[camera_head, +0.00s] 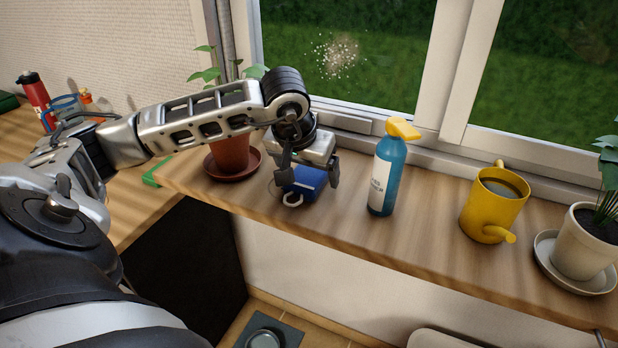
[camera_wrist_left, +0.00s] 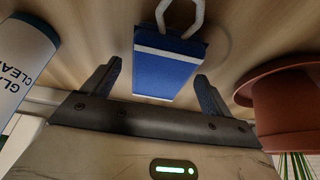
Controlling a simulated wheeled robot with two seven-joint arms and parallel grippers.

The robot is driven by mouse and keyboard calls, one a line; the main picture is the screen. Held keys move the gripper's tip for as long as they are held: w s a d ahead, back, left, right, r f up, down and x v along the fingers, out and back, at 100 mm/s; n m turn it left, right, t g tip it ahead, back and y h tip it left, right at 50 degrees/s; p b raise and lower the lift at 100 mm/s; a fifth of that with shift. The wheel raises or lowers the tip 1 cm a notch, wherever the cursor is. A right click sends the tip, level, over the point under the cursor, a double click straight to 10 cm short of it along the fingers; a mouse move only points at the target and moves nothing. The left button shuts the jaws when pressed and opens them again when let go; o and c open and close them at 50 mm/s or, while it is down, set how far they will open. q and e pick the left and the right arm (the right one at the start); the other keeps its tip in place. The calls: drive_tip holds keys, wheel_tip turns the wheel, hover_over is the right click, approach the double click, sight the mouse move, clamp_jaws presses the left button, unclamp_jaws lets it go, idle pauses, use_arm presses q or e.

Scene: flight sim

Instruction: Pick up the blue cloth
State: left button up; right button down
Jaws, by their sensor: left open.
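The blue cloth (camera_head: 303,184) lies on the wooden windowsill in the head view, folded into a block with a white loop at its front. In the left wrist view the blue cloth (camera_wrist_left: 168,68) shows a white stripe and the loop on top. My left gripper (camera_head: 308,178) is over it from above, one finger at each side. In the left wrist view the fingers of my left gripper (camera_wrist_left: 158,85) are apart, with the near end of the cloth between them and gaps at both sides. My right gripper is not in view.
A potted plant in a terracotta pot (camera_head: 230,152) stands left of the cloth. A blue spray bottle (camera_head: 385,170) with a yellow top stands to its right. Further right are a yellow watering can (camera_head: 492,207) and a white pot (camera_head: 583,245). The window (camera_head: 350,60) is behind.

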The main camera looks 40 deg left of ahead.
sight(307, 175)
use_arm(q)
drive_tip(key=c, duration=1.1)
drive_tip(key=shift+o, duration=0.2)
drive_tip(key=shift+r, duration=0.1)
drive_tip(key=shift+r+p, duration=0.3)
drive_tip(key=shift+r, duration=0.15)
drive_tip(key=r, duration=0.3)
drive_tip(key=shift+s+d+r, duration=0.15)
drive_tip(key=shift+s+r, duration=0.1)
drive_tip(key=shift+r, duration=0.05)
drive_tip(key=s+r, duration=0.1)
drive_tip(key=s+d+r, duration=0.1)
drive_tip(key=s+r, duration=0.1)
drive_tip(key=r, duration=0.1)
drive_tip(key=shift+d, duration=0.35)
drive_tip(key=s+d+r, duration=0.4)
drive_tip(key=s+d, duration=0.1)
drive_tip(key=s, duration=0.3)
drive_tip(key=shift+s+r+b, duration=0.3)
drive_tip(key=shift+s+r, duration=0.05)
drive_tip(key=shift+r, duration=0.05)
